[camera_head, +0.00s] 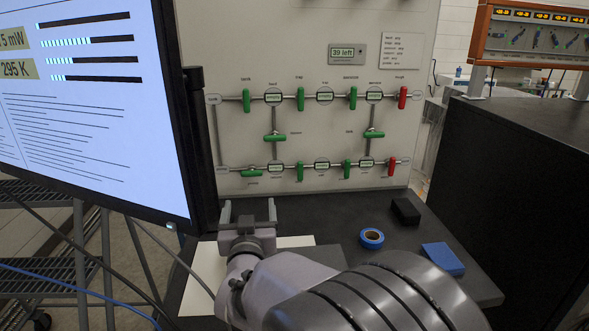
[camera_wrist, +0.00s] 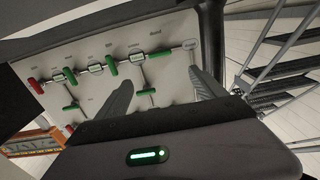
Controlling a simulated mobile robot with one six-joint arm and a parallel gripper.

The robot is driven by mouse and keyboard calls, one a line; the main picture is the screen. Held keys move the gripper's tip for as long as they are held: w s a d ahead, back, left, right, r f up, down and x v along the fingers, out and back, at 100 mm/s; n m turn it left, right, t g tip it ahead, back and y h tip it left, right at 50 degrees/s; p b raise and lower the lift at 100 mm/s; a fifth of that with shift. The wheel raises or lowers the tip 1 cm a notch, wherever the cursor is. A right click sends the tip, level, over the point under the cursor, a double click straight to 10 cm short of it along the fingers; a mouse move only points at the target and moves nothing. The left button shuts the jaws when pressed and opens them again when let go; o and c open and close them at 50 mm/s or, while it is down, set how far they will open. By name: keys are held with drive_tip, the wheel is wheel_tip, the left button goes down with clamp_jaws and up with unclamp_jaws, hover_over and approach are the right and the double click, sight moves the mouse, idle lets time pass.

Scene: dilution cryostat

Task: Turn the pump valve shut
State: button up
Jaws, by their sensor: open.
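A pale valve panel (camera_head: 330,210) stands upright at the back, with pipes and several lever handles. Its labels are too small for me to tell which handle is the pump valve. The upper row has upright green handles (camera_head: 300,98) and a red one (camera_head: 403,97) at the right. Two green handles (camera_head: 274,136) lie level between the rows. The lower row has a level green handle (camera_head: 251,173) at the left, upright green ones and a red one (camera_head: 391,167). My gripper (camera_head: 249,212) is open and empty, below the panel's lower left. The wrist view shows the panel (camera_wrist: 110,95) tilted beyond the fingers.
A large monitor (camera_head: 110,90) stands close at the left. The dark bench (camera_head: 335,225) holds a white sheet (camera_head: 205,265), blue tape (camera_head: 371,238), a black block (camera_head: 405,211) and a blue block (camera_head: 442,258). A black cabinet (camera_head: 510,150) stands at the right.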

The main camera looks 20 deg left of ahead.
sight(251, 174)
drive_tip(key=x, duration=1.6)
drive_tip(key=shift+w+a, duration=0.2)
drive_tip(key=shift+w, duration=0.1)
drive_tip(key=shift+f, duration=0.1)
drive_tip(key=c, duration=1.4)
